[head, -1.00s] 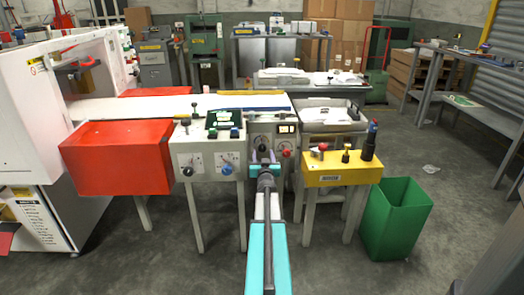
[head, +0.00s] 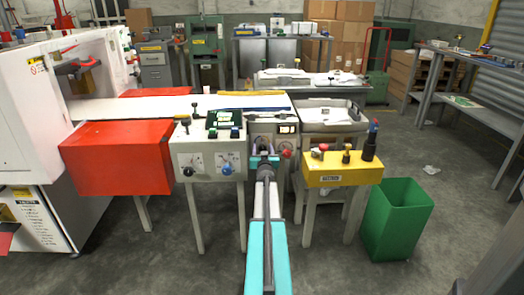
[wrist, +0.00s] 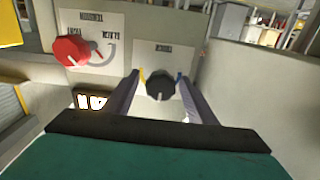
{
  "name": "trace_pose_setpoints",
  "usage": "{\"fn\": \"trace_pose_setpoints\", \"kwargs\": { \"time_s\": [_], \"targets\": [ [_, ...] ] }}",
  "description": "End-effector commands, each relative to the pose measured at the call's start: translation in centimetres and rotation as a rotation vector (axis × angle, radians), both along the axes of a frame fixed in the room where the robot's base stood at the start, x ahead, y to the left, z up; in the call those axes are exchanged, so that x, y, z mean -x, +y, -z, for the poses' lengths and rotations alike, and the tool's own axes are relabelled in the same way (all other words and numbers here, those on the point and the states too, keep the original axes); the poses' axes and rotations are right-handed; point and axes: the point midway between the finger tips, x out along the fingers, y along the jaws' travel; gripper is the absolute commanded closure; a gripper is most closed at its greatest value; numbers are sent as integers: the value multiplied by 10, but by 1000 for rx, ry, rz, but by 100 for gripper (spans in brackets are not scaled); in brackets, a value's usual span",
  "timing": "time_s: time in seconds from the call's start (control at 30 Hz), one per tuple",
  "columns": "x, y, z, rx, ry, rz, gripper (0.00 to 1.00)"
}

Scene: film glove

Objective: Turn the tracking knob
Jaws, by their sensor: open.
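My gripper (head: 264,160) reaches to the front of a grey control panel in the head view. In the wrist view its two fingers (wrist: 161,76) are open on either side of a black knob (wrist: 160,86) with a pale pointer line. I cannot tell whether the fingers touch it. A red knob (wrist: 72,50) sits on the same panel to its left in the wrist view; it also shows in the head view (head: 286,154). The labels are too small to read, so I cannot tell which knob is the tracking one. My gripper hides most of the black knob in the head view.
A lit display (wrist: 92,101) sits near the knobs. Left of my gripper, a white panel (head: 207,160) carries a black knob (head: 188,171) and a blue knob (head: 226,168). A yellow box (head: 341,171) and a green bin (head: 393,220) stand to the right.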

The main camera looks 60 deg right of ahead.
Motion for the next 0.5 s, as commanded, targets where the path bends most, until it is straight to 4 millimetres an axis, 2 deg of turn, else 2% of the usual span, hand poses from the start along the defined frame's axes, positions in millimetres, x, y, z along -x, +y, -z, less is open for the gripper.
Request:
{"fn": "trace_pose_setpoints", "kwargs": {
  "time_s": [0.17,0.4,0.5],
  "targets": [
    [1,0,0,0,0,1,49],
    [1,-1,0,0,0,1,88],
    [1,-1,0,0,0,2,90]
  ]
}}
